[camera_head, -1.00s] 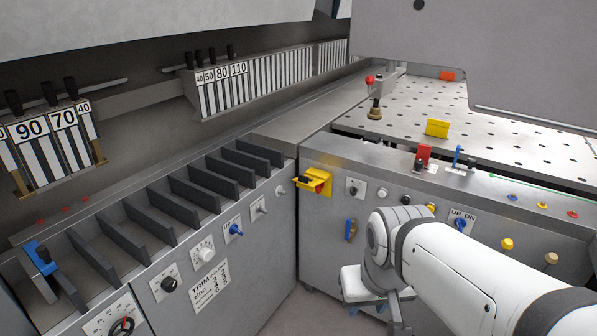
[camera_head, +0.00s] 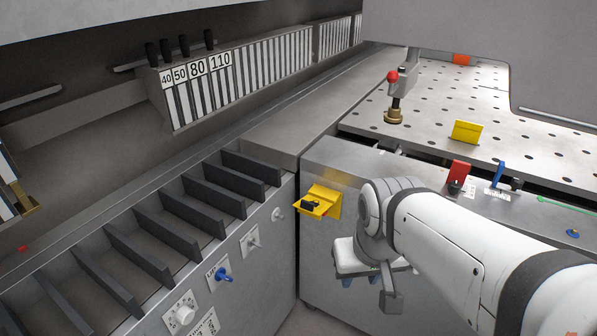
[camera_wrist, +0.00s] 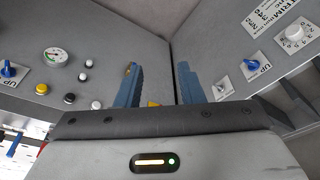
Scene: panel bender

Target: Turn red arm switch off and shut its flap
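A red flap (camera_head: 459,170) stands raised on top of the right-hand console in the head view. A small dark switch (camera_head: 455,187) sits at its foot; which way its lever points is too small to tell. My gripper shows in the wrist view (camera_wrist: 158,72) with two blue fingers apart and nothing between them. In the head view my wrist is in front of the console, lower and to the left of the red flap, and apart from it. My arm hides much of the console front.
A yellow flap (camera_head: 467,131) stands behind the red one, and a blue lever (camera_head: 498,174) is to its right. A yellow switch box (camera_head: 332,202) juts from the console's left corner. A red-topped post (camera_head: 393,98) stands on the perforated table (camera_head: 545,135). Dark dividers line the left console.

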